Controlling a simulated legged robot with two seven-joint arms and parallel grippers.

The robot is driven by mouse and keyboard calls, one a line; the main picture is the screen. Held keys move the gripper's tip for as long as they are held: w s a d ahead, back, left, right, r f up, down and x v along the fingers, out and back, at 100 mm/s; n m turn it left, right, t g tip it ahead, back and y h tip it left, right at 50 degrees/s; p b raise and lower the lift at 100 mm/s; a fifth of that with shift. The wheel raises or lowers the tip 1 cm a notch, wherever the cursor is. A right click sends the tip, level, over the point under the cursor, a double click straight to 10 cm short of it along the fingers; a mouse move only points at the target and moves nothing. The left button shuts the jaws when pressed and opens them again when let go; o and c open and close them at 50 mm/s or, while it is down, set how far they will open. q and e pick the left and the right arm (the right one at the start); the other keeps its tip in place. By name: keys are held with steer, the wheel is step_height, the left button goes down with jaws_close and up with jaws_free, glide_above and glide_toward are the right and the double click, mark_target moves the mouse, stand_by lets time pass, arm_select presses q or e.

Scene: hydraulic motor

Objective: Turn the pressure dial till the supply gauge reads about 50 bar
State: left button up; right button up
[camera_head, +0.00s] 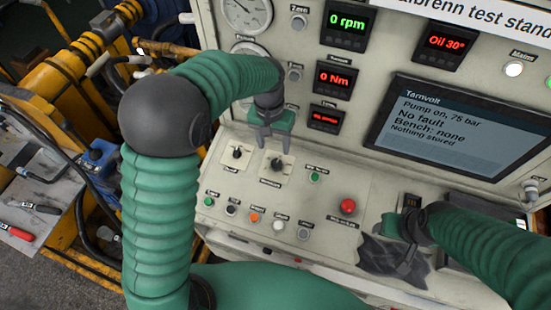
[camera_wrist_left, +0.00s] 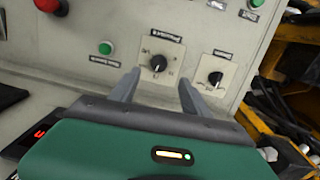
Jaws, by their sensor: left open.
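The pressure dial (camera_head: 277,165) is a black knob on a pale square plate on the sloping panel. It also shows in the left wrist view (camera_wrist_left: 158,64), between and just beyond the fingertips. My left gripper (camera_head: 272,142) is open and empty, its fingers pointing down at this dial; contact cannot be told. One round gauge (camera_head: 247,10) is cut off at the top; a second (camera_head: 246,47) is mostly hidden behind my left arm. I cannot tell which is the supply gauge. The screen (camera_head: 460,127) reads "Pump on, 75 bar". My right gripper (camera_head: 405,262) is low at the right.
A second black dial (camera_head: 237,153) sits close left of the pressure dial. A red button (camera_head: 348,206), a green button (camera_head: 315,176) and a row of small buttons lie nearby. A dark cloth (camera_head: 378,254) lies by my right gripper. Yellow machinery stands at the left.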

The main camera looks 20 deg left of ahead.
mark_target(276, 162)
arm_select(q)
steer(key=f, duration=0.3)
steer(key=f+p, duration=0.1)
steer(key=f, duration=0.4)
steer(key=shift+w+d+f, duration=0.1)
steer(key=shift+d+f, duration=0.25)
steer(key=shift+f, duration=0.05)
steer(key=shift+a+f, duration=0.1)
steer(key=shift+f, duration=0.15)
steer(key=shift+c, duration=0.4)
jaws_close()
